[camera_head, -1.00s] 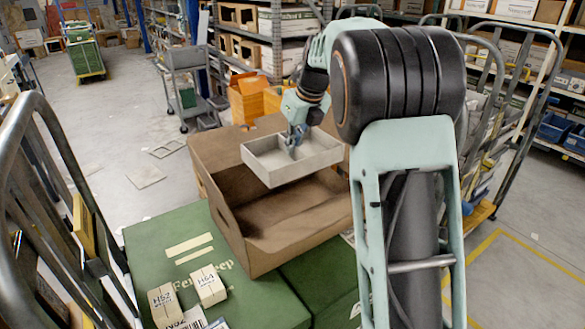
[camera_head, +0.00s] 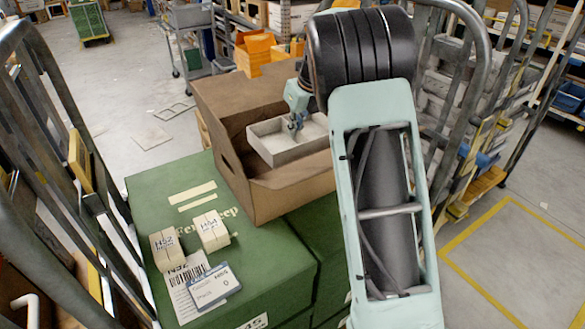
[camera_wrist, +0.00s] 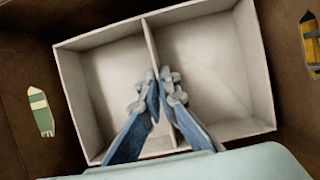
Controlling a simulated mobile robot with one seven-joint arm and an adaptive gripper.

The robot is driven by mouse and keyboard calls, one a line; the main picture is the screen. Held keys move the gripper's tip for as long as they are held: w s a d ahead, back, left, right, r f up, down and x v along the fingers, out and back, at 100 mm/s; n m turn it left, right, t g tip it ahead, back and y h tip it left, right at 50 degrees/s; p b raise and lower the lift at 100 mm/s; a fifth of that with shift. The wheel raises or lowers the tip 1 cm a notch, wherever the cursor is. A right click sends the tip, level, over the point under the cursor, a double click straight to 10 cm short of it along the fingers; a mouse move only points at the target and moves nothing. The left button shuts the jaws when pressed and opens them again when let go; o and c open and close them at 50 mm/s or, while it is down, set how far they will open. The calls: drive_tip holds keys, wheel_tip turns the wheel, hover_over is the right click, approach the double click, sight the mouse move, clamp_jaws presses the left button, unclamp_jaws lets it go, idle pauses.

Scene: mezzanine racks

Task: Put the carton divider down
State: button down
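The carton divider (camera_head: 302,153) is a shallow pale grey tray. One thin middle wall splits it into two empty compartments, seen from above in the wrist view (camera_wrist: 216,70). My gripper (camera_head: 295,127) has its fingers on either side of that middle wall, close together, and is shut on it (camera_wrist: 164,88). The divider is in the mouth of the open brown carton (camera_head: 285,198), slightly tilted in the head view. Carton walls surround it in the wrist view. Its underside is hidden, so I cannot tell whether it touches the carton floor.
The carton stands on green boxes (camera_head: 265,265). Two small labelled boxes (camera_head: 211,231) and paper labels (camera_head: 215,287) lie at the front left. Metal cage rails (camera_head: 65,90) rise at left and right. Orange bins (camera_head: 262,50) stand behind. Open floor lies at the back left.

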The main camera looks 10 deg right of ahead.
wheel_tip(320, 180, down, 9)
idle(0.4)
drive_tip(key=shift+f, duration=0.35)
drive_tip(key=c, duration=2.2)
unclamp_jaws()
drive_tip(key=shift+o, duration=0.2)
drive_tip(key=v, duration=1.2)
drive_tip(key=shift+r, duration=0.4)
